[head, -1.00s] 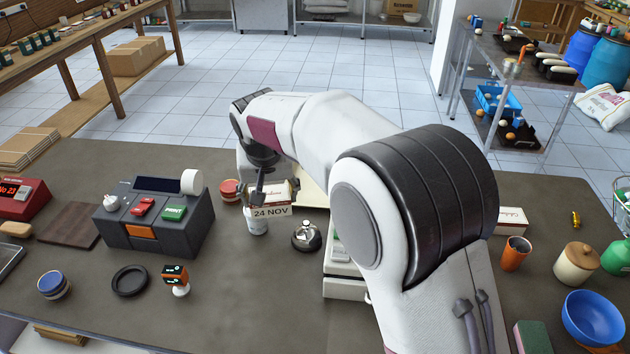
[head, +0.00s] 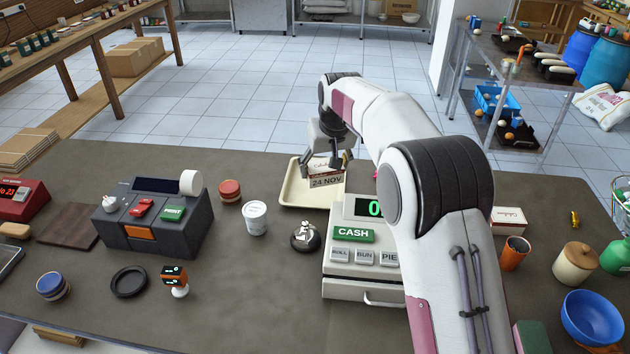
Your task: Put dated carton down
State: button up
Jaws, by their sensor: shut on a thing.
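The dated carton (head: 325,180), white with red lettering and a tag reading 24 NOV, is held in my gripper (head: 338,162). The gripper's fingers are closed on the carton's upper part. The carton appears over the cream tray (head: 294,193), which lies on the counter behind the till. I cannot tell whether the carton's underside touches the tray. Part of the tray is hidden by the carton and my arm.
A till with a green CASH key (head: 353,234) stands in front of the tray. A bell (head: 305,236), a white tin (head: 255,218) and a red tin (head: 229,191) are to the left. Another carton (head: 509,220) lies right of my arm. The counter's front middle is clear.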

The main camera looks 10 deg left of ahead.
aim_at(324, 181)
jog(key=shift+f, duration=2.5)
jog(key=shift+f, duration=0.3)
jog(key=o, duration=1.2)
jog(key=shift+r, duration=0.5)
jog(key=v, duration=1)
jog(key=shift+s+r, duration=0.25)
jog(key=shift+s+d+r, duration=0.1)
jog(key=shift+s+r, duration=0.1)
jog(key=shift+r, duration=0.25)
